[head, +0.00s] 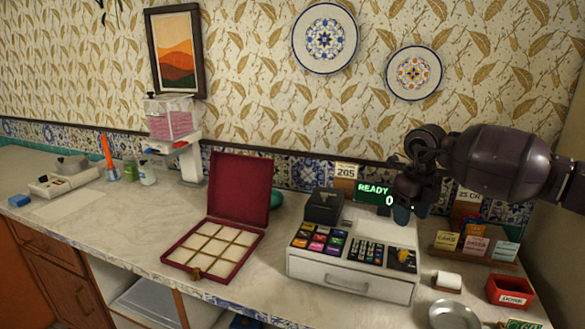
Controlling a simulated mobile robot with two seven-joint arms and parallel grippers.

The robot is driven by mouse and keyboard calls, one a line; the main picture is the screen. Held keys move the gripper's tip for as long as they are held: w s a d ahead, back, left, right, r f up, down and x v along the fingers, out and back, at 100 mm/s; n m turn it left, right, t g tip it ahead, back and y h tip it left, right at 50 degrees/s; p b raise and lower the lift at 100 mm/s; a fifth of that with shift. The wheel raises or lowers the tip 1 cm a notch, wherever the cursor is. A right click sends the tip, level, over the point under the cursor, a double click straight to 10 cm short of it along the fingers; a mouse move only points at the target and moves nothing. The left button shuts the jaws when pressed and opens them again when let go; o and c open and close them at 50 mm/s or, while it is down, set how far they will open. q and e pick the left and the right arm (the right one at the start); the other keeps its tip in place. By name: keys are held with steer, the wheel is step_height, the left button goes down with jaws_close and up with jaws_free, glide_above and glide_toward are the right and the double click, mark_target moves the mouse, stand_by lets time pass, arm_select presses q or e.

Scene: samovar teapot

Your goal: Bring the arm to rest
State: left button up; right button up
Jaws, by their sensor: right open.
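My right arm comes in from the right edge, and my right gripper (404,212) hangs above the back right of the white cash register (350,276). The gripper is open and I see nothing held in it. Its fingers are dark and small here, and it partly covers the area beside the register's green display (374,193). I cannot tell whether the fingers touch anything behind them. My left gripper is not in view.
An open red box (240,190) with empty compartments stands left of the register. A dispenser with pink contents (171,121) stands at the back left. Card holders (476,245), a red tray (509,291) and a metal dish (454,315) lie right.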

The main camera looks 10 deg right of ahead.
steer(key=s+a+f+m+t+y, duration=0.25)
steer(key=a+y, duration=0.25)
steer(key=a, duration=0.4)
steer(key=s+a+f+m+t+y, duration=0.1)
steer(key=s+a+y, duration=0.2)
steer(key=a+y, duration=0.5)
steer(key=s+a+f+m+t+y, duration=0.1)
steer(key=s+a+f+t+y, duration=0.15)
steer(key=a, duration=0.85)
steer(key=s+d+f+m+t+h, duration=0.4)
steer(key=d+m+h, duration=0.35)
steer(key=m, duration=0.65)
steer(key=s+d+f+m+t+h, duration=0.35)
steer(key=d+m+t+h, duration=0.35)
steer(key=m, duration=0.6)
steer(key=s+d+f+m+g+h, duration=0.1)
steer(key=s+d+f+m+g, duration=0.1)
steer(key=s+f+m+g, duration=0.65)
steer(key=s+d+f+n+g+h, duration=0.15)
steer(key=s+g, duration=0.45)
steer(key=s, duration=0.8)
steer(key=w+f+t+y, duration=0.1)
steer(key=w+f+t, duration=0.6)
steer(key=f, duration=0.4)
steer(key=shift+w+a+n+t, duration=0.2)
steer(key=shift+n+t, duration=0.15)
steer(key=shift+t, duration=0.5)
